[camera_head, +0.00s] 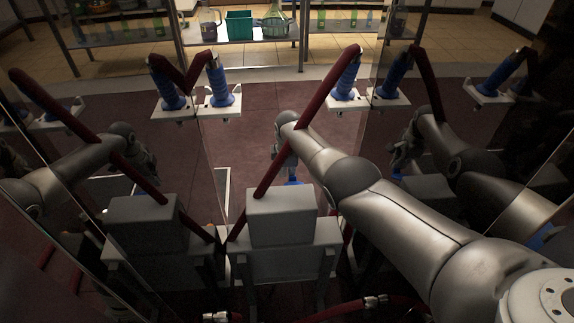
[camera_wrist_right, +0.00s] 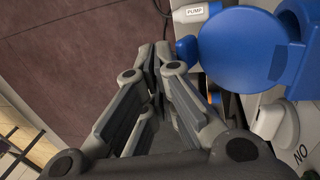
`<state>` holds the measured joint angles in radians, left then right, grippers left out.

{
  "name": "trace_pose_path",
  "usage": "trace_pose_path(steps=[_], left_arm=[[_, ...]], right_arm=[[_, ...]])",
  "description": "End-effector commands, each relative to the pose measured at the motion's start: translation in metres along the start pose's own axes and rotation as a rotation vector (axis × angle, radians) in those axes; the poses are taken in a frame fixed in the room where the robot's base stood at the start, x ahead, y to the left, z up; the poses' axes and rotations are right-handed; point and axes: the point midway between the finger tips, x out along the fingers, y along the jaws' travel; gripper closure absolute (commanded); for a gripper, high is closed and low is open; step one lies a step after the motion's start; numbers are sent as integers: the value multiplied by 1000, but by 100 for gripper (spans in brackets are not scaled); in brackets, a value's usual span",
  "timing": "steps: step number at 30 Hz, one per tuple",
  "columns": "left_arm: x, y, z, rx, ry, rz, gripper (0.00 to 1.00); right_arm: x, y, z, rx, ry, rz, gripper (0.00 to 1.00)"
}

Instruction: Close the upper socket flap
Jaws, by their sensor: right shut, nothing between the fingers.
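A large round blue flap (camera_wrist_right: 247,48) fills the upper right of the right wrist view, joined to a blue socket body at the right edge. It looks swung open, but I cannot tell its exact angle. In the head view only a small bit of blue (camera_head: 293,182) shows below the gripper. My right gripper (camera_head: 286,150) is shut and empty. Its fingertips (camera_wrist_right: 158,60) are left of the flap, beside a small blue part (camera_wrist_right: 186,48); contact cannot be told. The socket opening is hidden. My left gripper is not in view.
A grey box (camera_head: 282,218) and a dark red hose (camera_head: 325,93) stand close to the arm. Blue nozzles (camera_head: 347,82) sit on white holders behind. Glossy panels at both sides show reflections. Red-brown floor (camera_head: 240,125) is clear.

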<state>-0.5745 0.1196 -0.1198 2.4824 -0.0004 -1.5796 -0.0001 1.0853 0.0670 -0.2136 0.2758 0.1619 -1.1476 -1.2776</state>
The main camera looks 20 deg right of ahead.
Motion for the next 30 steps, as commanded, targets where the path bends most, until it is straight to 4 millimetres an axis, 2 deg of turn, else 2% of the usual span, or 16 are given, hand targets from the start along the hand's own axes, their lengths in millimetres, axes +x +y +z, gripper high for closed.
trace_pose_path(steps=[12,30], left_arm=[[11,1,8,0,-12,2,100],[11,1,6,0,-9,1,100]], right_arm=[[19,-9,0,0,0,1,100],[25,-13,0,0,0,2,100]])
